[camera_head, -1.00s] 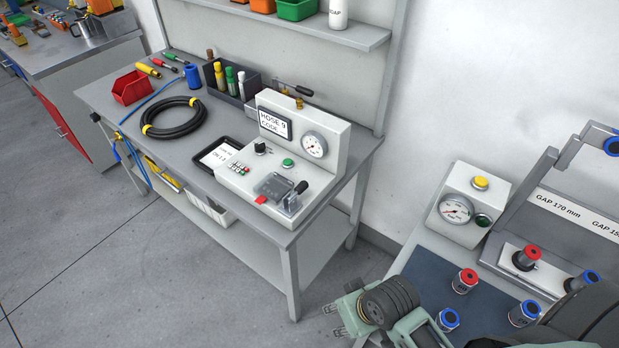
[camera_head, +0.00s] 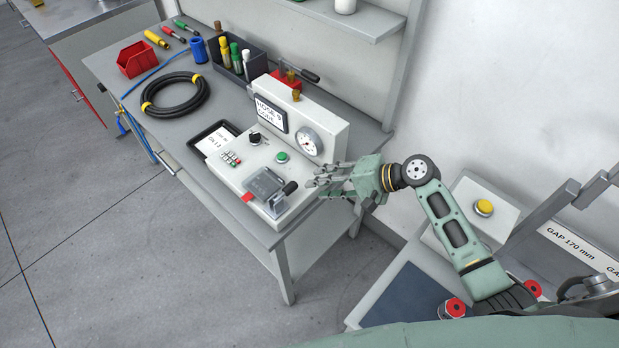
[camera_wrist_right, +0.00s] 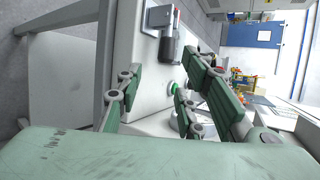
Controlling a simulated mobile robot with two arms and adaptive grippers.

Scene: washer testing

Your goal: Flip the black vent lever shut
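The white test unit (camera_head: 322,128) stands on the grey bench. A black lever (camera_head: 301,74) with brass fittings sticks out over its back top edge. A second black-handled lever (camera_head: 289,188) stands on a metal bracket at the unit's front right corner. Its dark handle (camera_wrist_right: 171,46) also shows in the right wrist view, ahead of the fingers. I cannot tell from labels which is the vent lever. My right gripper (camera_head: 318,182) is open and empty, just right of the front lever. Its spread fingers (camera_wrist_right: 158,88) show in the right wrist view. My left gripper is out of view.
The unit carries a gauge (camera_head: 307,142), a green button (camera_head: 282,157) and a black knob (camera_head: 255,139). A coiled hose (camera_head: 174,96) and a red bin (camera_head: 138,60) lie further left. A second station with a yellow button (camera_head: 484,207) stands at the right.

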